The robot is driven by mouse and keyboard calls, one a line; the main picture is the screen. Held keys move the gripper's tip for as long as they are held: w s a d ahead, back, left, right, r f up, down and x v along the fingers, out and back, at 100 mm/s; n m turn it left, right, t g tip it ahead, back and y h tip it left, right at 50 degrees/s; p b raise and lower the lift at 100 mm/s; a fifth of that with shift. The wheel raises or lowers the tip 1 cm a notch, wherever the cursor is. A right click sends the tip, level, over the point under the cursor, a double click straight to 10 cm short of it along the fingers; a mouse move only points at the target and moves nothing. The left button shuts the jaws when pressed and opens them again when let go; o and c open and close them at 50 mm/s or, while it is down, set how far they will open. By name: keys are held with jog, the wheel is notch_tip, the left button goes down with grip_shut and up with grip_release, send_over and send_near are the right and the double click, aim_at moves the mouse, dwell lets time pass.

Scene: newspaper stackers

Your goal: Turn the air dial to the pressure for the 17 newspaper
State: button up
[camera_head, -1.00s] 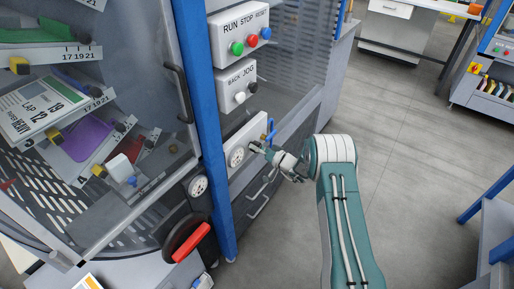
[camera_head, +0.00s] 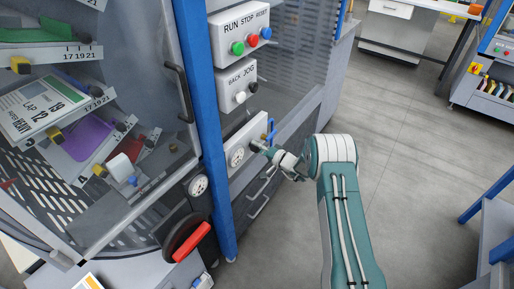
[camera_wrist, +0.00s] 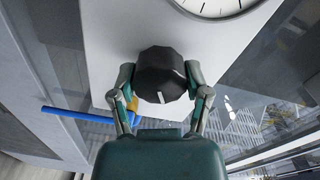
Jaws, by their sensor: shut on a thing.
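The air dial (camera_wrist: 161,76) is a black faceted knob with a white mark, on a white panel (camera_wrist: 110,45). In the wrist view the mark points down toward my gripper's palm. My gripper (camera_wrist: 162,84) has one finger on each side of the knob and is shut on it. A round white gauge (camera_wrist: 212,5) is partly cut off at the top of that view; its reading cannot be told. In the head view the gauge (camera_head: 237,157) sits left of my gripper (camera_head: 257,146), which hides the knob. A card (camera_head: 42,104) reads "LAP 12 19" and "PAPER HEAVY".
A blue valve handle (camera_head: 270,129) is beside my gripper, and its blue bar also shows in the wrist view (camera_wrist: 75,114). RUN, STOP and RESET buttons (camera_head: 238,47) and a BACK/JOG box (camera_head: 239,97) are above. A red-handled wheel (camera_head: 190,243) is lower left.

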jog(key=m, duration=0.5)
jog(key=shift+w+d+f+m, duration=0.1)
jog(key=shift+f+m, duration=0.1)
jog(key=shift+m, duration=0.1)
jog(key=m, duration=0.6)
jog(key=shift+f, duration=0.1)
jog(key=m, duration=0.5)
jog(key=shift+f, duration=0.1)
jog(key=m, duration=0.6)
jog(key=shift+g, duration=0.4)
jog(key=shift+f+m, duration=0.1)
jog(key=shift+m, duration=0.2)
jog(key=shift+s, duration=0.2)
jog(key=o, duration=1)
jog(key=shift+o, duration=0.7)
jog(key=shift+w, duration=0.1)
